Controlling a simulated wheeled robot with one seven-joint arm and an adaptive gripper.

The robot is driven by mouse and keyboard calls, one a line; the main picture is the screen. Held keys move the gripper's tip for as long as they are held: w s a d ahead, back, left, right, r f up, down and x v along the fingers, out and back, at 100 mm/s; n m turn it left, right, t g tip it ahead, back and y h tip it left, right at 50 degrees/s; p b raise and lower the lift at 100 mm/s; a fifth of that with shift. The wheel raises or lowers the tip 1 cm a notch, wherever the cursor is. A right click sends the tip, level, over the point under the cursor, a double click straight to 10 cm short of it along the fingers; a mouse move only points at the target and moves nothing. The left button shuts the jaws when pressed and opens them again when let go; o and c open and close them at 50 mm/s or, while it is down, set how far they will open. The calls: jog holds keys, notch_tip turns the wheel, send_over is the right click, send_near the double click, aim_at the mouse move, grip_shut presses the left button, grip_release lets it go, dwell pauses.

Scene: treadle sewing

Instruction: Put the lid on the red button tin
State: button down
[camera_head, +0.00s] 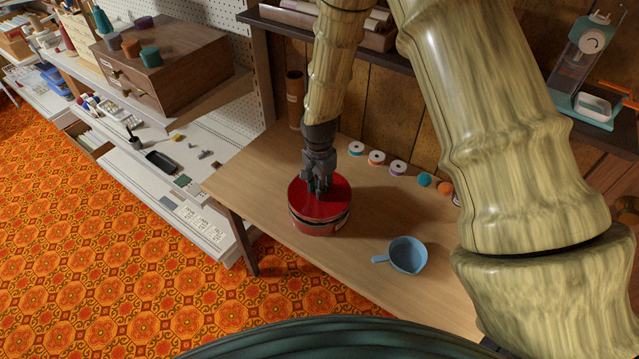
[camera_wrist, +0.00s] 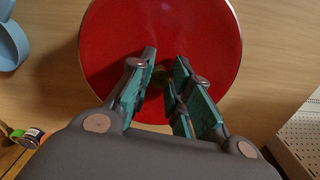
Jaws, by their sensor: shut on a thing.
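The red button tin (camera_head: 316,229) stands on the wooden table, with its red round lid (camera_head: 331,205) over its top. A dark gap shows between lid and tin, wider toward the right front, so the lid looks slightly tilted; I cannot tell whether it touches the rim. My gripper (camera_head: 319,188) points down at the lid's middle. In the wrist view its teal-padded fingers (camera_wrist: 163,80) close around a small brassy knob on the lid (camera_wrist: 205,40), mostly hidden between them. The tin's body is hidden under the lid in the wrist view.
A blue pan with a handle (camera_head: 407,255) stands right of the tin. Several thread spools (camera_head: 376,158) line the table's back, with a brown cylinder (camera_head: 295,98) at the back left. Bare tabletop (camera_head: 252,180) lies left of the tin.

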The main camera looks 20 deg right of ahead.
jog(key=shift+w+f, duration=0.25)
jog(key=shift+f, duration=0.5)
jog(key=shift+s+f+b, duration=0.15)
jog(key=shift+s+b, duration=0.15)
jog(key=shift+b, duration=0.05)
jog(key=shift+w+f, duration=0.25)
jog(key=shift+f, duration=0.25)
jog(key=shift+s, duration=0.1)
jog(key=c, duration=1.3)
grip_release()
jog(key=shift+o, duration=0.2)
